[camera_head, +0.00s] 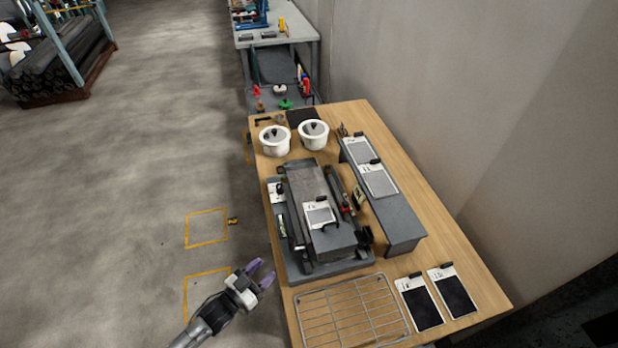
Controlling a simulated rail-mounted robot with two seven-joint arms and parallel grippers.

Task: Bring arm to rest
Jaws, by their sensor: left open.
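My left gripper (262,274) has purple fingertips. It is open and empty, held beside the near left edge of the wooden table (465,262). Its arm comes in from the bottom of the picture, left of the table. My right gripper is not in view.
A grey machine (325,215), a wire rack (350,312), two white pots (274,140) and a grey raised shelf (398,215) stand on the table. Two dark-faced cards (421,304) lie at the near right. A wall (430,80) runs along the right. Open floor (130,180) lies left.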

